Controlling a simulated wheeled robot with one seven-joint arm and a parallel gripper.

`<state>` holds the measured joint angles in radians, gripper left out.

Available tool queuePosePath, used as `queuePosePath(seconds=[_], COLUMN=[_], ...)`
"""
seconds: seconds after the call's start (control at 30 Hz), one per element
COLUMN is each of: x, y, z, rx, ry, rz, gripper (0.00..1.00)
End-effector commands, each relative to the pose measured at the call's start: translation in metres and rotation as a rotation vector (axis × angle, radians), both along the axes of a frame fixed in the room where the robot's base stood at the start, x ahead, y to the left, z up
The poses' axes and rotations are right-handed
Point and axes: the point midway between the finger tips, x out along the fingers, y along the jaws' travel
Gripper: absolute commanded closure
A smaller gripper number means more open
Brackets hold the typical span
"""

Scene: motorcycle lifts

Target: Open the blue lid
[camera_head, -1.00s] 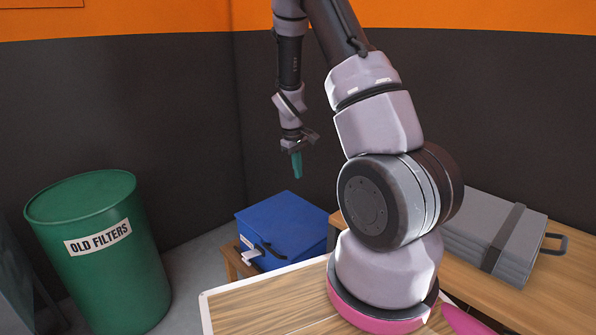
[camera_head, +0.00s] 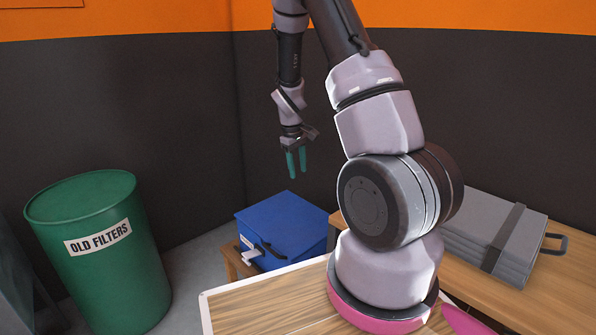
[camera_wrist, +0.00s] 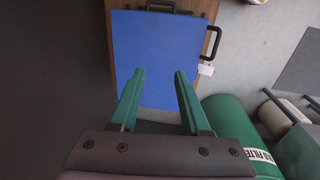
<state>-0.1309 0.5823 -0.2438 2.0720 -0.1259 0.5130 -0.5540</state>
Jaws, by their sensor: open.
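The blue lid (camera_head: 285,215) tops a blue box (camera_head: 298,246) on a small wooden stand behind my base. The lid looks shut. A dark handle (camera_head: 271,249) and a white tag or latch (camera_head: 250,250) show on the box's front left side. My gripper (camera_head: 296,173) hangs above the lid, pointing down, apart from it, with its green fingers spread and nothing between them. In the wrist view the lid (camera_wrist: 160,55) lies beyond the open fingertips (camera_wrist: 159,72), with a black handle (camera_wrist: 210,42) at its right edge and another dark handle at its top edge.
A green drum (camera_head: 98,255) labelled "OLD FILTERS" stands left of the box. A wooden bench (camera_head: 560,295) with a grey strapped case (camera_head: 485,238) is at the right. Dark walls stand behind the box. Open floor shows between drum and box.

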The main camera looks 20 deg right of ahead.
Motion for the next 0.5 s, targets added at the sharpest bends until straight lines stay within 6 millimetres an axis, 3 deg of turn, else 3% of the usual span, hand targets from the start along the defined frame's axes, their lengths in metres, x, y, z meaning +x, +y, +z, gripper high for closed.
queuePosePath(seconds=[0.3, 0.5], x=[-0.002, -0.004], y=[0.009, 0.013], z=[0.063, 0.090], rx=[0.001, 0.001], ry=[-0.006, -0.003], rz=[0.001, 0.000], gripper=[0.53, 0.53])
